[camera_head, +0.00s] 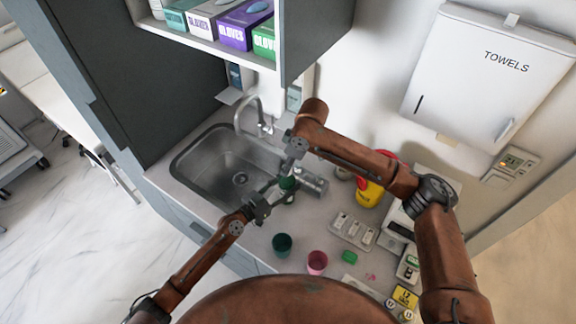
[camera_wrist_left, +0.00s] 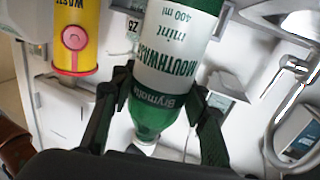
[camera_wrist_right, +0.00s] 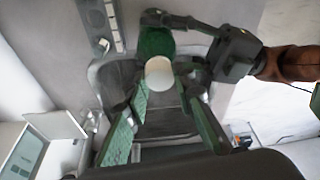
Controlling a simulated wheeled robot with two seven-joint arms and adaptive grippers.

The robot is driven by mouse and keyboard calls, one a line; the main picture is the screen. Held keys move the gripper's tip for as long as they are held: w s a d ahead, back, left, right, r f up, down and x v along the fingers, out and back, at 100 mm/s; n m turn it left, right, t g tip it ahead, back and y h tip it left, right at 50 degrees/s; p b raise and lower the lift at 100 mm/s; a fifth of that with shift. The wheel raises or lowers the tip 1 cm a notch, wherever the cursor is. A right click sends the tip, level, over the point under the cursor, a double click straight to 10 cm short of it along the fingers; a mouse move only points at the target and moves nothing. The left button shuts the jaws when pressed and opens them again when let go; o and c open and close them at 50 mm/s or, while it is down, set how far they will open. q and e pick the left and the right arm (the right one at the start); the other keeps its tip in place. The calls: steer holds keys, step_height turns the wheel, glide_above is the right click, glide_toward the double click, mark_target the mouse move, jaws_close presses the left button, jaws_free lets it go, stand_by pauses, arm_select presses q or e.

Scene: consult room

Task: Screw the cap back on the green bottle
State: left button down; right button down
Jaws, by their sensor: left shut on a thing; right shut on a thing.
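The green bottle (camera_head: 287,184), labelled mint mouthwash in the left wrist view (camera_wrist_left: 172,62), is held at the counter's front, beside the sink. My left gripper (camera_head: 270,197) is shut around the bottle near its shoulder. The white cap (camera_wrist_right: 159,73) shows at the bottle's top in the right wrist view, between the fingertips of my right gripper (camera_wrist_right: 161,82). My right gripper, seen above the bottle in the head view (camera_head: 291,164), is shut on the cap. The fingers partly hide the neck, and I cannot tell how the cap sits on the thread.
The sink (camera_head: 195,165) with its tap (camera_head: 241,113) lies to the left. A green cup (camera_head: 282,244), a pink cup (camera_head: 317,262) and a grey tray (camera_head: 352,231) stand on the counter to the right. A yellow container (camera_head: 369,193) stands behind my right arm.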

steer(key=c, duration=1.5)
jaws_free()
steer(key=shift+c, duration=0.2)
steer(key=shift+r, duration=0.1)
steer(key=v, duration=1.1)
steer(key=shift+r, duration=0.4)
steer(key=shift+d, duration=0.1)
arm_select(q)
steer(key=c, duration=1)
jaws_free()
steer(key=shift+c, duration=0.2)
steer(key=v, duration=1.2)
